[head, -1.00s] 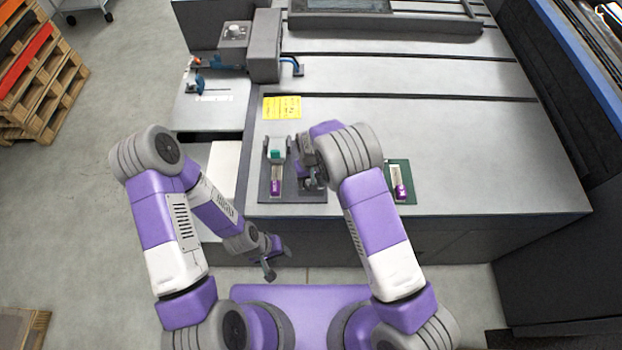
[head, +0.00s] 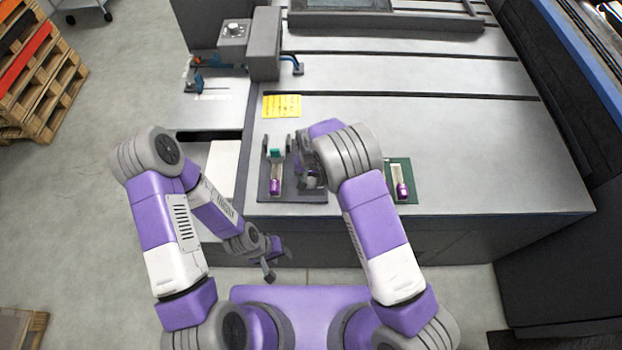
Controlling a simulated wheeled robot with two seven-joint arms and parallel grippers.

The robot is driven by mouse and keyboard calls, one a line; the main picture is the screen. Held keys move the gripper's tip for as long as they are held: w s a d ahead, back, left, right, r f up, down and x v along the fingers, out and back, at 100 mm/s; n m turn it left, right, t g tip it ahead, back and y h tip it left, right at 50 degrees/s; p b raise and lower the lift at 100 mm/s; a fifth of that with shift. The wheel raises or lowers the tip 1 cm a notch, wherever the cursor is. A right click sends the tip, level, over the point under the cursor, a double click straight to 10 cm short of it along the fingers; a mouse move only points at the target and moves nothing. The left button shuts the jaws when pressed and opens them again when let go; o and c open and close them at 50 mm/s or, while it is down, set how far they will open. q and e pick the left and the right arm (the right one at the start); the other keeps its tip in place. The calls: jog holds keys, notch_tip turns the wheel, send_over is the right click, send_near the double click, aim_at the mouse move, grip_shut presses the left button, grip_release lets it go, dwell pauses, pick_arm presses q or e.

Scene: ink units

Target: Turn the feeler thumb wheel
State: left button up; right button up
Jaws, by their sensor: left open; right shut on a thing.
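I cannot single out the feeler thumb wheel for certain. A dark plate (head: 263,192) at the table's near left edge carries a narrow pale unit with a teal block (head: 275,154) and a purple end (head: 275,186). Dark posts stand either side of the block. My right gripper (head: 312,181) is over the plate's right part, just right of this unit. It is shut on a small part that the gripper and wrist largely hide. My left gripper (head: 270,268) is open and empty, low in front of the table.
A green plate (head: 409,170) with another purple-ended unit (head: 401,189) lies right of my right arm. A yellow label (head: 282,106) is behind the dark plate. A grey box with a round knob (head: 234,29) stands at the back left. The grey tabletop (head: 460,140) is clear on the right.

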aim_at(311, 180)
jog(key=o, duration=1.1)
jog(key=shift+c, duration=0.2)
jog(key=shift+r, duration=0.1)
notch_tip(311, 180, up, 8)
jog(key=shift+f, duration=0.25)
dwell(0.3)
